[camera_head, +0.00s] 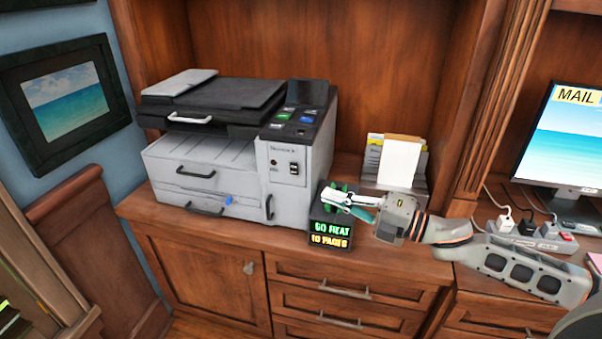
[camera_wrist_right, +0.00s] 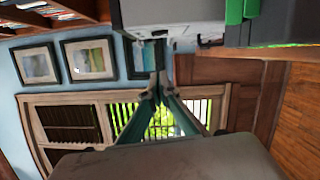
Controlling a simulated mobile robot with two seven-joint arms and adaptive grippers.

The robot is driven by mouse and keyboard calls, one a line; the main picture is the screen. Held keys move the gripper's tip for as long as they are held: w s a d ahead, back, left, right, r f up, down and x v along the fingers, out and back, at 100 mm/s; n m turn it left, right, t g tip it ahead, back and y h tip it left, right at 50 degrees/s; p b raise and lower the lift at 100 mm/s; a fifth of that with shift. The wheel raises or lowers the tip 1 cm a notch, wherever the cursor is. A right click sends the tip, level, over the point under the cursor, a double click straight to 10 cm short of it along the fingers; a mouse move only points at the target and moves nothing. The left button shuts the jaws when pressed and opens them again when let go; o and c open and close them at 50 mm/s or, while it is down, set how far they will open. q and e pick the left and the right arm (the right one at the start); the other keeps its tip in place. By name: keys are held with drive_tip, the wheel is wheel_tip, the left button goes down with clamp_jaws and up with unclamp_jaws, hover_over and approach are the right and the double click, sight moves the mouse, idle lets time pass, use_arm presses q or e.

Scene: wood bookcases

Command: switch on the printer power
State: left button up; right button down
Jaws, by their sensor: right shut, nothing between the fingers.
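The grey-and-black printer (camera_head: 222,150) stands on the wood cabinet top at the left of the head view. A black rocker switch (camera_head: 294,168) is on its front panel, beside a small dark red dot (camera_head: 273,162). Part of its grey body shows at the top of the right wrist view (camera_wrist_right: 180,18). My right gripper (camera_head: 327,194) is shut and empty, right of and below the switch, apart from it. Its fingers pass over or just behind the small display box. They also meet in the right wrist view (camera_wrist_right: 159,84). My left gripper is not in view.
The small black display box (camera_head: 331,236) reads "GO HEAT 10 PAGES" and stands close to the printer's right front corner. A paper holder (camera_head: 417,186) stands behind my gripper. A power strip (camera_head: 530,240) and monitor (camera_head: 560,140) are at the right.

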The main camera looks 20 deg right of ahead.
drive_tip(key=w+a+p, duration=0.1)
drive_tip(key=w+a, duration=0.3)
drive_tip(key=w, duration=0.6)
drive_tip(key=shift+w+r+p, duration=0.15)
drive_tip(key=shift+r+p, duration=0.15)
drive_tip(key=shift+r, duration=0.1)
drive_tip(key=p+v, duration=0.1)
drive_tip(key=v, duration=1)
drive_tip(key=shift+d+r+m+p, duration=0.4)
idle(0.8)
